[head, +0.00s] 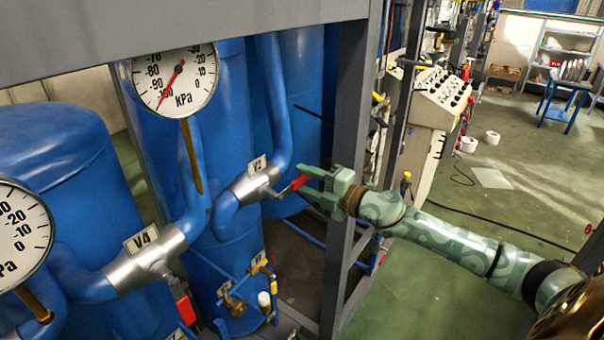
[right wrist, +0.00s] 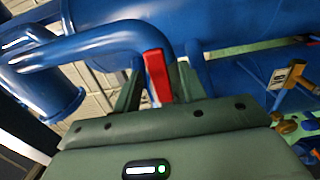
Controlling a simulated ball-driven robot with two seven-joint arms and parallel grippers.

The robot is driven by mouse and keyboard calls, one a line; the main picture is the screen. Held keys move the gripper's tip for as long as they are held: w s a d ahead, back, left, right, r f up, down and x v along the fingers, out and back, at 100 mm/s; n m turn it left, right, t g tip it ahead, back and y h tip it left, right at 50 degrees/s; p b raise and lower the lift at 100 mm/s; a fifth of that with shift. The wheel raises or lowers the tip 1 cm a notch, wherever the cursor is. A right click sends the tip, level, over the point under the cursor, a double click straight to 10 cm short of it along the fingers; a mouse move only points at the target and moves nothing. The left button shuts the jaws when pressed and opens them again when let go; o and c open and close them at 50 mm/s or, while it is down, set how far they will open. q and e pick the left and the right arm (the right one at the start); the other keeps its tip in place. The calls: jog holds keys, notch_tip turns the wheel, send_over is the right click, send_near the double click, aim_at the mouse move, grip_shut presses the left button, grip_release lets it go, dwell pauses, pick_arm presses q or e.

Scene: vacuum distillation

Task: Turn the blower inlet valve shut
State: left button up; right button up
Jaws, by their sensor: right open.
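A silver valve body (head: 252,186) sits on a blue pipe at the middle of the head view, with a small tag (head: 257,165) that is hard to read. Its red lever handle (head: 292,186) points right, toward my right gripper (head: 306,184). That gripper is open, and its fingers lie on either side of the handle's end. In the right wrist view the red handle (right wrist: 157,76) stands between the two fingers (right wrist: 158,92); I cannot tell whether either touches it. Another silver valve (head: 146,259), tagged V4, has a red handle (head: 186,308) pointing down. My left gripper is not in view.
A grey frame post (head: 346,150) stands close beside my right gripper and arm. Pressure gauges (head: 174,80) and blue tanks (head: 50,165) fill the left. Small blue pipes (head: 235,292) run below. Open green floor (head: 430,290) lies to the right.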

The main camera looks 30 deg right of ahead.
jog(key=shift+x, duration=0.75)
jog(key=shift+a, duration=0.1)
grip_shut()
jog(key=shift+f, duration=0.1)
